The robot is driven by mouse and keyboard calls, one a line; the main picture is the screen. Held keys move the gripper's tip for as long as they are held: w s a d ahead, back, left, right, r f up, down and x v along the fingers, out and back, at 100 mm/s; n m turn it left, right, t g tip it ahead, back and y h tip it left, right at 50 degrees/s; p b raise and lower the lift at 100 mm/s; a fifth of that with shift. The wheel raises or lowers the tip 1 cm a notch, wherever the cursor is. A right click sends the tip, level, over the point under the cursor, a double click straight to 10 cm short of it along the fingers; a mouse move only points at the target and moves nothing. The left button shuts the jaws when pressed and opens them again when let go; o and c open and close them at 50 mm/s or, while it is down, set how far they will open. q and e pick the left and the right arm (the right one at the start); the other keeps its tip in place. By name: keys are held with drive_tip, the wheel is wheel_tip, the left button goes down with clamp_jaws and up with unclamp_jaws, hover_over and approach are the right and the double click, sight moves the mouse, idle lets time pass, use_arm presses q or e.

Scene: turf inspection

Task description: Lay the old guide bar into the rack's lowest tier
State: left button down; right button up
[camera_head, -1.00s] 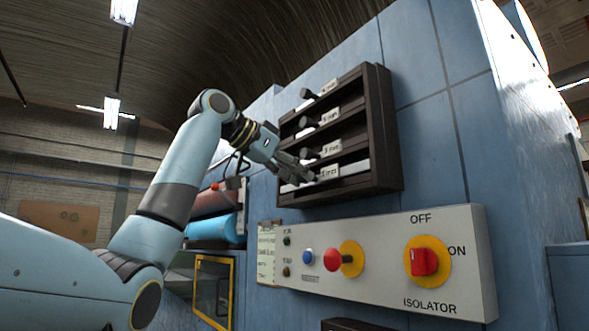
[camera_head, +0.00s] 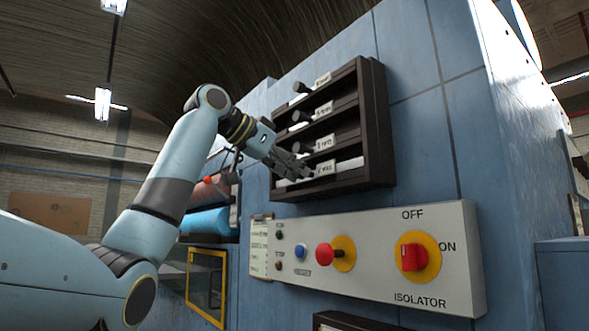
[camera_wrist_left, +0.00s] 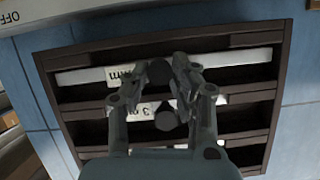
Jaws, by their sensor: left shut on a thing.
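The dark rack (camera_head: 375,120) hangs on the blue wall panel, with several open tiers and knobs on the bars. My left gripper (camera_head: 306,173) is at the rack's lowest tier, shut at the dark knob of a white guide bar (camera_head: 350,164). In the left wrist view, which is upside down, the white bar (camera_wrist_left: 240,58) runs along the lowest tier, at the top of the picture. The left gripper's fingers (camera_wrist_left: 180,72) are beside the knob (camera_wrist_left: 158,72). I cannot tell whether the bar rests fully on the tier. My right gripper is not in view.
Bars with black knobs (camera_head: 299,116) and white labels sit in the tiers above. Below the rack is a control panel (camera_head: 375,280) with a red push button (camera_head: 325,254) and a red isolator switch (camera_head: 411,257). A blue roll (camera_head: 208,222) is at the left.

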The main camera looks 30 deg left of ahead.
use_arm(q)
drive_tip(key=shift+f+b, duration=0.55)
drive_tip(key=shift+f, duration=0.35)
drive_tip(key=c, duration=1)
unclamp_jaws()
drive_tip(key=shift+f, duration=0.1)
drive_tip(key=v, duration=1.2)
